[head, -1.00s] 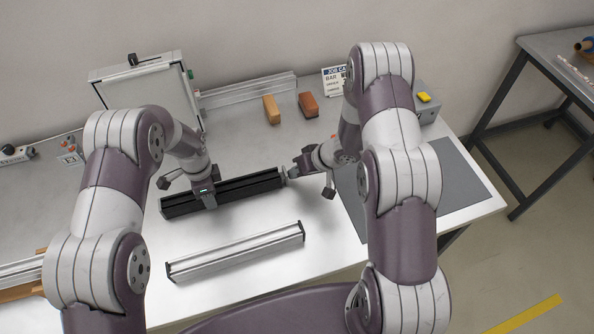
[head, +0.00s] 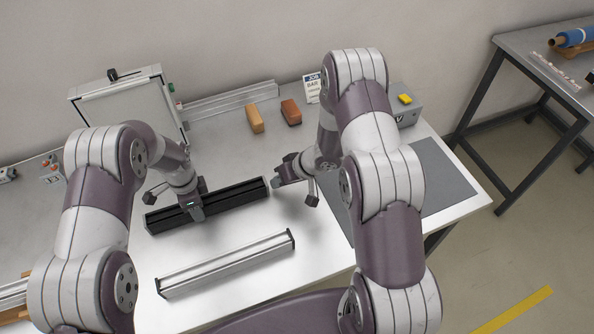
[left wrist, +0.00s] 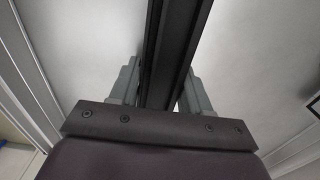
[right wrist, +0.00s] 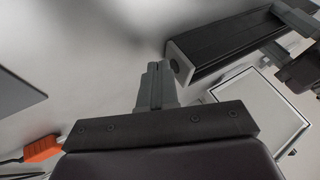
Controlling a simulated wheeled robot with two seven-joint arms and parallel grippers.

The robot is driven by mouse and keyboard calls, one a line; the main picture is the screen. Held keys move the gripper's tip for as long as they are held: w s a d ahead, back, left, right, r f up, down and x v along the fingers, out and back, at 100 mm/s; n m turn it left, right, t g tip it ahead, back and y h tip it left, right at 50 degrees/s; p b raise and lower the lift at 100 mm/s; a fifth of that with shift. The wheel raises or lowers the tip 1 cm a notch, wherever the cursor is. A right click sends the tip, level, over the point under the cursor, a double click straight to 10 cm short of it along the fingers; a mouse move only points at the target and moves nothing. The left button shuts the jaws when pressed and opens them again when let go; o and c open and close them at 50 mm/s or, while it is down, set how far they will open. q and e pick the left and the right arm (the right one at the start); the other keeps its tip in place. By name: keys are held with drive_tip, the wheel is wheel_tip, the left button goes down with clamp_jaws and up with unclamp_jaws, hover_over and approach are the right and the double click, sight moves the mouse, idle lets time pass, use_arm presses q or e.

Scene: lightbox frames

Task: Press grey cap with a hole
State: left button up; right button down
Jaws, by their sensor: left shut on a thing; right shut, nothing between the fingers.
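A black bar (head: 232,203) lies on the table, also seen in the left wrist view (left wrist: 172,50) and right wrist view (right wrist: 225,45). A light grey cap with a dark hole (right wrist: 177,67) sits on its right end and looks flush in the right wrist view. My left gripper (head: 196,212) is shut on the bar, left of its middle, one finger on each side (left wrist: 160,90). My right gripper (head: 275,181) is shut and empty, close to the capped end. In the right wrist view its fingertips (right wrist: 154,68) are beside the cap, with a small gap.
A silver bar with black ends (head: 226,263) lies in front. Tan (head: 254,119) and reddish-brown (head: 291,112) blocks stand behind, near a silver rail (head: 232,99) and a framed panel (head: 128,105). A grey mat (head: 440,180) and a box with a yellow button (head: 405,99) are at right.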

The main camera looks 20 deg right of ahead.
drive_tip(key=shift+d, duration=1.15)
drive_tip(key=v, duration=1)
drive_tip(key=shift+d, duration=0.1)
use_arm(q)
drive_tip(key=o, duration=1.3)
